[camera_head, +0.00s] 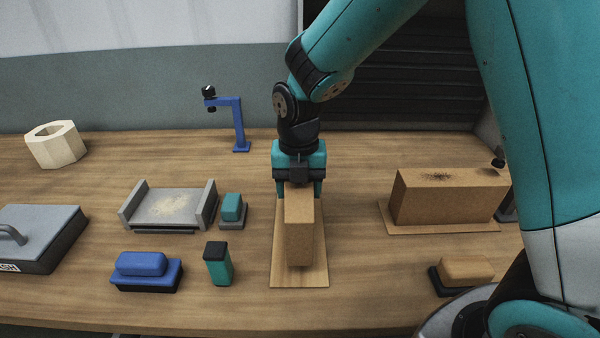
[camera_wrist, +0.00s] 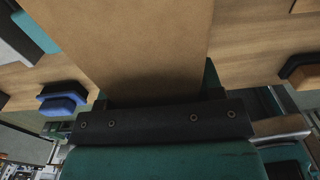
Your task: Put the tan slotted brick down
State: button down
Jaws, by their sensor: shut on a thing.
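My gripper (camera_head: 299,187) is shut on a tan brick (camera_head: 299,232), gripping it near its top far end. The brick is upright, with its long side pointing toward the camera, over a thin wooden board (camera_head: 314,279) in the middle of the table. I cannot tell whether its underside touches the board. No slot shows on the faces in view. In the wrist view the brick (camera_wrist: 135,40) fills the upper middle, in front of the gripper's dark bar (camera_wrist: 160,121), and hides the board.
Another tan brick (camera_head: 445,203) with dark marks on top stands on a board at the right. Left are a grey tray (camera_head: 171,208), a teal block (camera_head: 232,208), a blue block (camera_head: 142,265), a green-black block (camera_head: 218,265) and a grey lidded box (camera_head: 38,235). A blue stand (camera_head: 239,125) is behind.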

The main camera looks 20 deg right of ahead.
jog(key=shift+f, duration=1.7)
jog(key=shift+f, duration=0.15)
jog(key=shift+c, duration=1.3)
grip_release()
